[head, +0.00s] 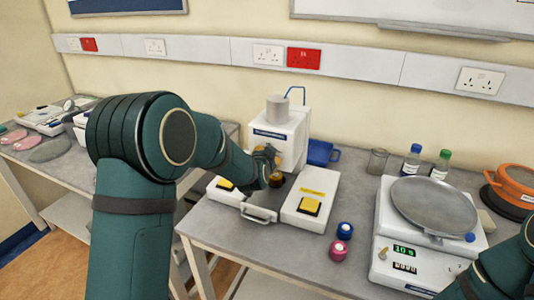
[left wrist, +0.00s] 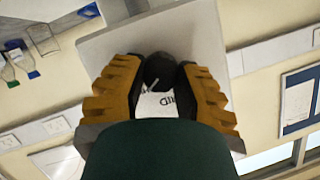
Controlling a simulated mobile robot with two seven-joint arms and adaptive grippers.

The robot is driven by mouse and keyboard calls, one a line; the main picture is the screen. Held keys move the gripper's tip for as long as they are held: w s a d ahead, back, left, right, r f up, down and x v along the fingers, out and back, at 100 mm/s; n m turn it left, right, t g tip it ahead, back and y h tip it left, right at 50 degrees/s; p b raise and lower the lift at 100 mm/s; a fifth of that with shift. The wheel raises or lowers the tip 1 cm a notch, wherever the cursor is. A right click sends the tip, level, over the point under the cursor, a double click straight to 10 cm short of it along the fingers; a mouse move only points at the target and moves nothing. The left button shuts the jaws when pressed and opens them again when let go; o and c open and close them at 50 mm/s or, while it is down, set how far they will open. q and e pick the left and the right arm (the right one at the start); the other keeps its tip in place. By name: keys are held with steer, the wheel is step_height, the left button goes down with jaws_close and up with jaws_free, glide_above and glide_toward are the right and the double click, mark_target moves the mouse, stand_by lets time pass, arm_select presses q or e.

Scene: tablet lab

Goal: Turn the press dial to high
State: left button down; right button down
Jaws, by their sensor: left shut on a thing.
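The white tablet press (head: 278,138) stands on the bench against the wall, with a grey cylinder on top. My left gripper (head: 270,164) is at its front and hides much of the front face. In the left wrist view, the orange-and-black fingers of my left gripper (left wrist: 165,72) are shut on the dark round press dial (left wrist: 158,68), one finger on each side. A pale pointer line shows on the dial. Part of a printed label (left wrist: 158,103) shows beside it, but no full setting can be read. My right arm shows at the lower right; its gripper is out of view.
Further right are a balance (head: 433,206), a beaker (head: 377,161) and two bottles (head: 411,162).

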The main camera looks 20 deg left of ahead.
arm_select(q)
steer(key=shift+f+m, duration=0.1)
steer(key=shift+m, duration=0.2)
stand_by(0.4)
steer(key=c, duration=0.8)
jaws_free()
steer(key=shift+o, duration=1.2)
steer(key=shift+w, duration=0.1)
steer(key=v, duration=1.2)
